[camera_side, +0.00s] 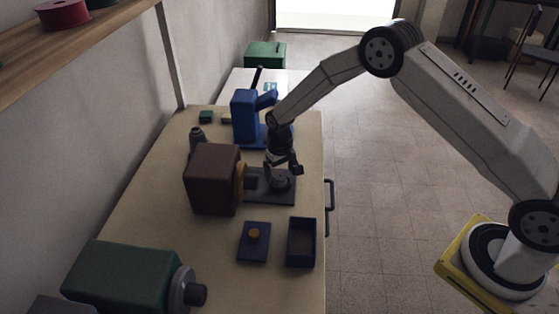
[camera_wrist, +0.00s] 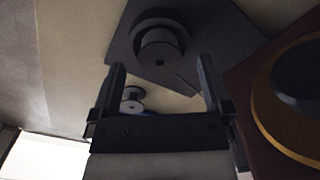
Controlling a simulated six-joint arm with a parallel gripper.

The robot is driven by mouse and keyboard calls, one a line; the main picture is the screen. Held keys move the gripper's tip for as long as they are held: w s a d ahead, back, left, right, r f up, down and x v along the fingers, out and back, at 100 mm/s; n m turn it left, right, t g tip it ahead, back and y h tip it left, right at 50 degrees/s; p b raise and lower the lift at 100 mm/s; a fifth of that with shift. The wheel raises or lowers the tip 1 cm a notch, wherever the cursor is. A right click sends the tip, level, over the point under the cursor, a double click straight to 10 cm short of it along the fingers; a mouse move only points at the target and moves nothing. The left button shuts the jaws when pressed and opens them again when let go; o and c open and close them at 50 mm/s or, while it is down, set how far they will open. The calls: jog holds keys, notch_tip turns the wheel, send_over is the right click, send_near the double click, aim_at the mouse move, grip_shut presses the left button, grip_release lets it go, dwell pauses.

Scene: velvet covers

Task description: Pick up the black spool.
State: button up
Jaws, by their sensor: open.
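A dark, spool-like round piece (camera_wrist: 160,45) with a wide flange and narrower hub sits on a grey plate (camera_wrist: 215,25) in the wrist view. It also shows in the side view (camera_side: 279,183), partly behind my gripper (camera_side: 285,166). A smaller dark grey spool-shaped piece (camera_wrist: 132,100) shows farther off between my fingers in the wrist view; I cannot tell for certain which is the black spool. In the wrist view my gripper (camera_wrist: 160,65) is open, with nothing held between its fingers. It hangs above the plate in the side view; the exact gap is unclear.
A brown machine (camera_side: 212,180) with a yellow ring stands close left of the plate. A blue press (camera_side: 244,115) stands behind. A green motor (camera_side: 125,275) is front left.

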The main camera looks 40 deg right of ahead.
jog(key=shift+f, duration=0.6)
grip_shut()
jog(key=shift+r, duration=0.15)
